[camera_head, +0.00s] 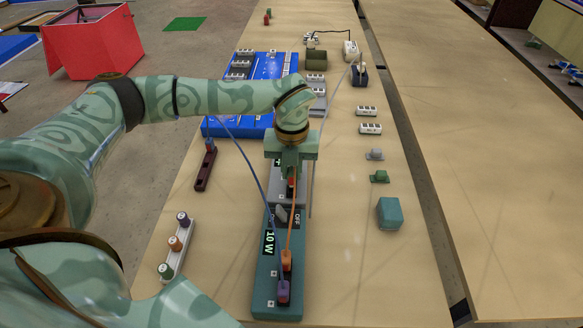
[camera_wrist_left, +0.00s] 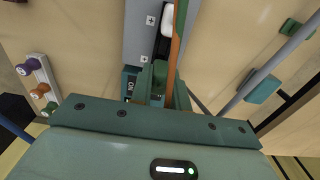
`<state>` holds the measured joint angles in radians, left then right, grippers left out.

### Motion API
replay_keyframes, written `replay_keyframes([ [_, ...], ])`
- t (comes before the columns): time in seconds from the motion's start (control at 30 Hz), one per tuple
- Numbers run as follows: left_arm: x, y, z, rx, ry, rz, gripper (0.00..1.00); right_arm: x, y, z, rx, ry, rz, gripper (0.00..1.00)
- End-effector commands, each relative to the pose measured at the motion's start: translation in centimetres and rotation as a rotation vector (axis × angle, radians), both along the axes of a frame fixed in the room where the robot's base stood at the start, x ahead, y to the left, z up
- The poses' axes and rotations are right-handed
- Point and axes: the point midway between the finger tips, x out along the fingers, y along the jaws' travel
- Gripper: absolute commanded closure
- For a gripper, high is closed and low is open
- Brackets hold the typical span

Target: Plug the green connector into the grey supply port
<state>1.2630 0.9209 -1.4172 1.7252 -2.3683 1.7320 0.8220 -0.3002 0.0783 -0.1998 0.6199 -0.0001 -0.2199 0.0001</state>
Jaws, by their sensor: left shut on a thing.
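My left gripper (camera_head: 291,165) points down over the grey supply box (camera_head: 276,182), at the far end of the teal unit. In the left wrist view, the fingers (camera_wrist_left: 163,88) are shut on a small green piece, seemingly the green connector (camera_wrist_left: 160,73), largely hidden between them. The grey box also shows there (camera_wrist_left: 138,38), with a dark recess and a white part beyond the fingers. The fingers hide whether the connector touches a port. My right gripper is out of view.
An orange cable (camera_head: 291,222) runs close to the fingers from an orange plug (camera_head: 286,260) beside a purple plug (camera_head: 283,291) on the teal unit (camera_head: 266,286). A grey cable (camera_head: 325,118) passes right of the gripper. A teal block (camera_head: 389,214) stands right; bare table surrounds it.

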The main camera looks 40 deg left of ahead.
Motion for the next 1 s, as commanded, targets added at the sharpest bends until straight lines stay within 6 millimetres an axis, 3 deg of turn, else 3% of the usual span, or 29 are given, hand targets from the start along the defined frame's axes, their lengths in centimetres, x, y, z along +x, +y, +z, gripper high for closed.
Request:
replay_keyframes([
  [1.0, 0.0, 0.0, -2.0, 0.0, 0.0, 0.0, 1.0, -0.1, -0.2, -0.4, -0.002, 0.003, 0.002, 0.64],
])
